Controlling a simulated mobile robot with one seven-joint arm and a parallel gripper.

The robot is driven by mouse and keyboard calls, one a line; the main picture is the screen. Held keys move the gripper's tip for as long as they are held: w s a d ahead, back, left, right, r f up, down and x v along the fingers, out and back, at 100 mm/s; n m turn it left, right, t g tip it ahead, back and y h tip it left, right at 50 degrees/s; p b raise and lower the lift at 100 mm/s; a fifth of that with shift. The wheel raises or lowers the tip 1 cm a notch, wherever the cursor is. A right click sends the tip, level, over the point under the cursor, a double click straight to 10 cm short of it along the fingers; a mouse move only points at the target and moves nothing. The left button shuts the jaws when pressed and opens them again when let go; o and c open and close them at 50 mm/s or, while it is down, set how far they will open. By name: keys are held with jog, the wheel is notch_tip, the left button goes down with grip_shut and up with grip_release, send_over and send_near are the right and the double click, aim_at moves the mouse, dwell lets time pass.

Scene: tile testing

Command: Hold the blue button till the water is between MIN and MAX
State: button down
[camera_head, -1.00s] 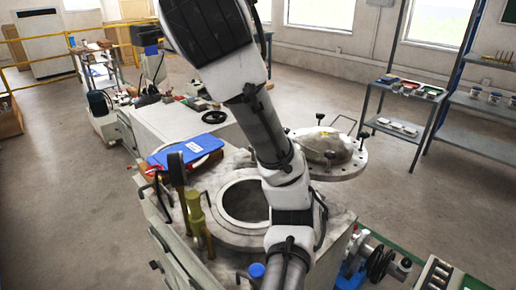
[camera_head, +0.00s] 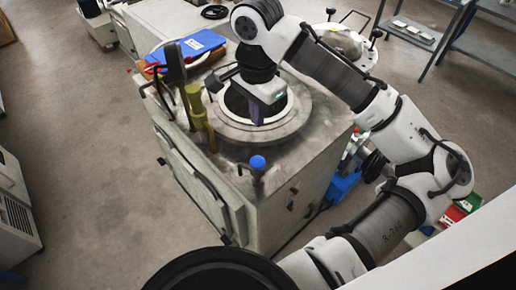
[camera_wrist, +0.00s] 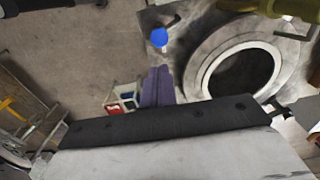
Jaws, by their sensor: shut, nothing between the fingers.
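The blue button (camera_head: 257,162) is a round blue cap on a short stem at the near top edge of the grey tank (camera_head: 310,130). It also shows in the wrist view (camera_wrist: 159,37), just beyond the fingertips. My gripper (camera_head: 257,121) points down in front of the tank's round opening, apart from the button and behind it in the head view. Its purple fingers (camera_wrist: 158,72) are together and empty in the wrist view. A brass-coloured upright fitting (camera_head: 196,112) stands at the tank's left edge. No water level or MIN and MAX marks can be made out.
A blue clipboard (camera_head: 190,47) lies behind the brass fitting. A round bolted lid (camera_head: 345,45) with handles is swung aside behind my arm. A dark lever (camera_head: 175,70) stands beside the brass fitting. Open floor lies left of the tank.

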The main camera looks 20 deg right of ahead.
aim_at(258, 161)
dwell(0.3)
notch_tip(258, 161, down, 14)
jog(key=shift+r+p, duration=0.15)
jog(key=shift+p, duration=0.95)
jog(key=shift+f, duration=0.2)
jog(key=shift+f+b, duration=0.4)
jog(key=shift+f, duration=0.4)
jog(key=shift+s+a+f, duration=0.1)
jog(key=shift+f, duration=0.1)
jog(key=shift+r, duration=0.1)
dwell(1.0)
